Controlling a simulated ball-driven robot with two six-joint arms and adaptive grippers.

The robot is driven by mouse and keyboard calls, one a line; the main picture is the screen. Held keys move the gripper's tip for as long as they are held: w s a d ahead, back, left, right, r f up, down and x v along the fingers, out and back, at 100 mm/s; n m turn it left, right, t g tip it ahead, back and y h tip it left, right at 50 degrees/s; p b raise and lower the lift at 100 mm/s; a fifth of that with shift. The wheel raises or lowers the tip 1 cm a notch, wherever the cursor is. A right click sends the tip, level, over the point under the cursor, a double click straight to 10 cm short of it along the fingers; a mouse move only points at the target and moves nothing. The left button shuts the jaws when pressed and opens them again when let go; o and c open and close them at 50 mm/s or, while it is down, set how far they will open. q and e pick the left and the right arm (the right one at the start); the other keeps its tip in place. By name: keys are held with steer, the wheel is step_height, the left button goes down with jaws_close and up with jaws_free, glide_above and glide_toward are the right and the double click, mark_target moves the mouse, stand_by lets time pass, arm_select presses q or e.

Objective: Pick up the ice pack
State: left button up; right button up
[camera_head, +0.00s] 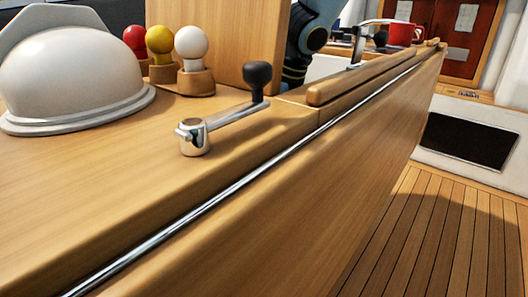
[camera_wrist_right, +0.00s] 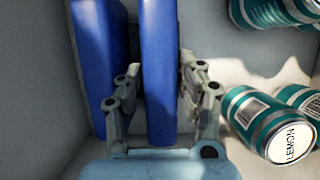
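In the right wrist view, a blue ice pack (camera_wrist_right: 160,75) stands on edge between the fingers of my right gripper (camera_wrist_right: 161,85). One finger is against each broad face, and the gripper looks shut on the pack. A second blue ice pack (camera_wrist_right: 97,50) stands to the left, beside the left finger. Both packs are inside a pale box (camera_wrist_right: 225,70). The lower ends of the packs are hidden. My left gripper is in neither view, and the head view shows no ice pack.
Teal cans, one a lemon can (camera_wrist_right: 265,125), lie in the box to the right of my gripper. In the head view, a winch handle (camera_head: 225,120), a white dome (camera_head: 70,75) and coloured knobs (camera_head: 160,42) are on the wooden counter (camera_head: 100,170). A red mug (camera_head: 402,34) stands farther back.

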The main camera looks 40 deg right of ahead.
steer(key=shift+r, duration=0.15)
steer(key=shift+f, duration=0.3)
stand_by(0.3)
jaws_close()
